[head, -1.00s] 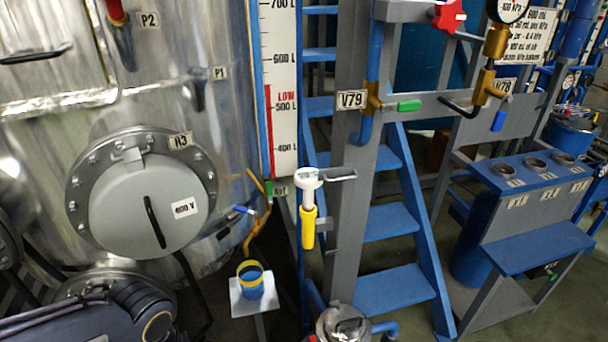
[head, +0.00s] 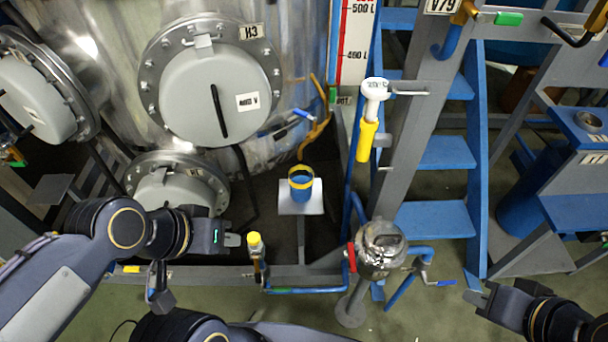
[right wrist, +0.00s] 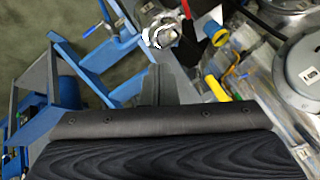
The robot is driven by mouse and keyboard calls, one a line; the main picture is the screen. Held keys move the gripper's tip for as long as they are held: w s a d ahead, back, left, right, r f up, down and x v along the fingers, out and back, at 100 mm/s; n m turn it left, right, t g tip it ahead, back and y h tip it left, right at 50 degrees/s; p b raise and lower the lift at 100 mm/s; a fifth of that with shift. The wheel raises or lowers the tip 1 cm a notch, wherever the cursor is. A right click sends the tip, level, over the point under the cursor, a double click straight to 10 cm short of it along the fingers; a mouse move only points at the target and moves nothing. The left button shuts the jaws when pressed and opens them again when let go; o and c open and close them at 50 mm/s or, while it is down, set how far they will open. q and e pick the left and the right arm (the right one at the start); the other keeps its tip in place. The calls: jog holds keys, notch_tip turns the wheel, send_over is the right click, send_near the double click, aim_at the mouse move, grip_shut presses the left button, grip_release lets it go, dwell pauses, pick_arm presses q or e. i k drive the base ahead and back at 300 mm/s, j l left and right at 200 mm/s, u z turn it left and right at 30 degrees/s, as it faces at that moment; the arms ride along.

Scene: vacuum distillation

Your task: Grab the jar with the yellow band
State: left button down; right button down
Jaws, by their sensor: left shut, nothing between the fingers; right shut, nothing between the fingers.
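The blue jar with the yellow band (head: 301,188) stands upright on a small white square plate (head: 300,209) in the middle of the head view. It also shows near the top of the right wrist view (right wrist: 216,36). My left gripper (head: 234,240) is shut and empty, to the left of the jar and lower in the picture. My right gripper (head: 474,289) is shut and empty at the lower right, well apart from the jar. It also shows in the right wrist view (right wrist: 157,72), seen end-on.
A steel vessel (head: 380,250) with a red part stands right of and below the jar. A yellow-capped fitting (head: 254,245) is close to my left gripper. A yellow-handled tool (head: 367,140) hangs by the blue stairs (head: 436,218). A large steel tank (head: 110,60) fills the back left.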

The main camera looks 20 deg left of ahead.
aim_at(300, 176)
jog(key=i+j+u, duration=0.1)
jog(key=j+u, duration=0.25)
jog(key=i+j+u, duration=0.15)
jog(key=u, duration=0.15)
jog(key=i+j+u, duration=0.2)
jog(key=j+u, duration=0.15)
